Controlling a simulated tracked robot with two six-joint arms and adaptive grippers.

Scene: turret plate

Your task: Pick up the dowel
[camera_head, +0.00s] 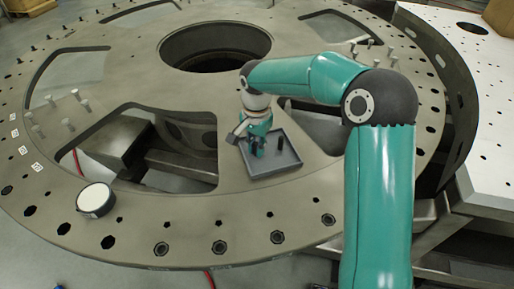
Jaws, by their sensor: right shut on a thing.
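My right gripper (256,149) is low over a shallow grey square tray (277,166), near the tray's left side. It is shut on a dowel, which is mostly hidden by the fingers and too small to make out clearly. A small dark upright piece (278,147) stands in the tray just right of the gripper, apart from it. My left gripper is not in view.
The tray rests on a large round metal turret plate (300,222) with wide cutouts and many bolt holes. Upright silver pegs (86,106) stand at left, others (391,54) at back right. A white-topped round puck (95,199) sits at front left.

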